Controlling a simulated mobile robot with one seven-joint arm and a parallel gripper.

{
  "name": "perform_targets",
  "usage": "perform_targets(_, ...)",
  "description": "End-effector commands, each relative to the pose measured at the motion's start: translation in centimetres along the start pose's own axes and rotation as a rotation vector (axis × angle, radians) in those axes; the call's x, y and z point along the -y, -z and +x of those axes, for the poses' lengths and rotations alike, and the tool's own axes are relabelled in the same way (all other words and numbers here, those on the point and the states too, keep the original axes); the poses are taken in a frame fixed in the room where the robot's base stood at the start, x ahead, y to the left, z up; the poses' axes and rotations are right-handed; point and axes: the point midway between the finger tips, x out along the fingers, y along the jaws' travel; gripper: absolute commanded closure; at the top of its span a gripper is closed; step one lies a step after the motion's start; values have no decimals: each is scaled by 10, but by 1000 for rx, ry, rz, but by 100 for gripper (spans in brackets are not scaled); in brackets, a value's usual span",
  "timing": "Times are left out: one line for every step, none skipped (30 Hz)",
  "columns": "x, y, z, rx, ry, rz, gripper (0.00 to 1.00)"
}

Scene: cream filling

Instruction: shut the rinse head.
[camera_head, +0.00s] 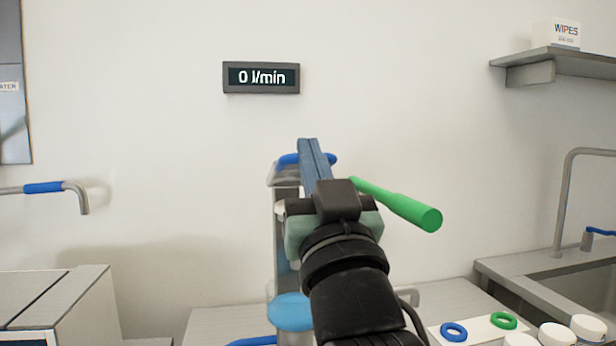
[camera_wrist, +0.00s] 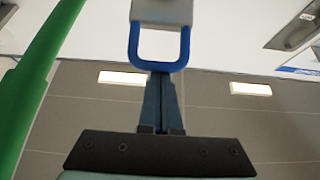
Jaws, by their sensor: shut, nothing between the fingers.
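A grey head with a blue loop handle (camera_head: 287,160) stands at the centre, mostly hidden behind my gripper (camera_head: 308,142); I take it for the rinse head. In the wrist view the blue loop (camera_wrist: 158,66) hangs from a pale grey block (camera_wrist: 162,12). A green lever (camera_head: 405,207) sticks out to the right of the head; it also runs along the left of the wrist view (camera_wrist: 40,75). My gripper is shut and empty, its fingertips (camera_wrist: 160,78) at the loop's lower bar. I cannot tell whether they touch it.
A wall display (camera_head: 261,77) reads 0 l/min. A blue round part (camera_head: 290,308) sits below the head. A sink and tap (camera_head: 562,200) are at the right, with blue and green rings (camera_head: 454,332) and white lids in front. A pale box (camera_head: 60,300) stands lower left.

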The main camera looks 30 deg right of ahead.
Motion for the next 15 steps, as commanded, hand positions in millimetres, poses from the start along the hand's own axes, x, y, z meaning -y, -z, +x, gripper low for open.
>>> perform_targets(0,-17,-12,-25,0,1,100)
perform_targets(0,-19,-15,-43,0,1,100)
perform_targets(0,-23,-18,-66,0,1,100)
perform_targets(0,-25,-21,-84,0,2,100)
perform_targets(0,-28,-24,-100,0,2,100)
perform_targets(0,-31,-27,-122,0,2,100)
perform_targets(0,-33,-29,-137,0,1,100)
perform_targets(0,-36,-31,-152,0,1,100)
perform_targets(0,-38,-34,-172,0,0,100)
perform_targets(0,-40,-36,-187,0,1,100)
perform_targets(0,-42,-38,-197,0,1,100)
perform_targets(0,-44,-40,-196,0,1,100)
perform_targets(0,-46,-41,-195,0,1,100)
perform_targets(0,-48,-43,-194,0,1,100)
perform_targets(0,-50,-44,-194,0,1,100)
